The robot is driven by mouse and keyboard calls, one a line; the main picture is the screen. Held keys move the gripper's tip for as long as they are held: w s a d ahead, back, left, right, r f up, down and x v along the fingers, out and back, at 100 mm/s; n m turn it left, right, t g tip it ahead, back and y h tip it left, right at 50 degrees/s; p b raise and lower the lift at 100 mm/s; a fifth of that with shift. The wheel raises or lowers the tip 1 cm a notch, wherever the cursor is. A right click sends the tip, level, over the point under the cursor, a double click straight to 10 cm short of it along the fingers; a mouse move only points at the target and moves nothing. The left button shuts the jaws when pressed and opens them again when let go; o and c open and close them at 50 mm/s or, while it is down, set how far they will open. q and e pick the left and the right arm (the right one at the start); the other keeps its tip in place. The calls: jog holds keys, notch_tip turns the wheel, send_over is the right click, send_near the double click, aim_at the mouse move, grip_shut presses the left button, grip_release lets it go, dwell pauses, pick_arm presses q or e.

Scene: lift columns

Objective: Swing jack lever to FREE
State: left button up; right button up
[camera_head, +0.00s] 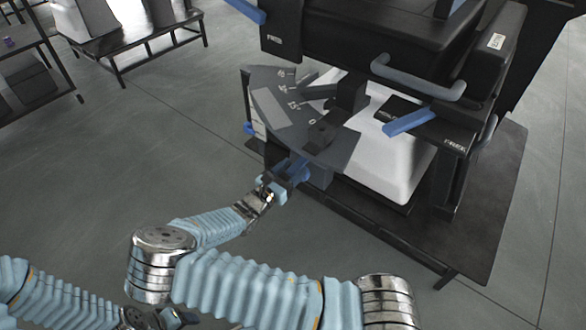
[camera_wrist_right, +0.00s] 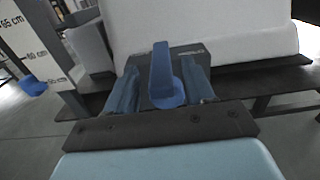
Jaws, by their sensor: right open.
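The blue jack lever (camera_wrist_right: 163,75) stands out from a dark block (camera_wrist_right: 185,62) with small, unreadable lettering. My right gripper (camera_wrist_right: 160,88) is open, with one finger on each side of the lever. I cannot tell whether either finger touches it. In the head view, my right gripper (camera_head: 284,180) is at the blue lever (camera_head: 299,167) below the front of the dark angle plate, and it hides part of the lever. At the bottom edge, a dark piece at the end of my left arm (camera_head: 172,318) is cut off, and its jaws cannot be made out.
A dark angle plate (camera_head: 345,148) with degree marks sits above the lever. A blue handle (camera_head: 410,120) and grey bar (camera_head: 420,82) project to the right. A ruler board (camera_wrist_right: 30,45) stands left in the wrist view.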

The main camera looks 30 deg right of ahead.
jog(key=shift+w+d, duration=0.2)
jog(key=shift+d, duration=0.35)
grip_shut()
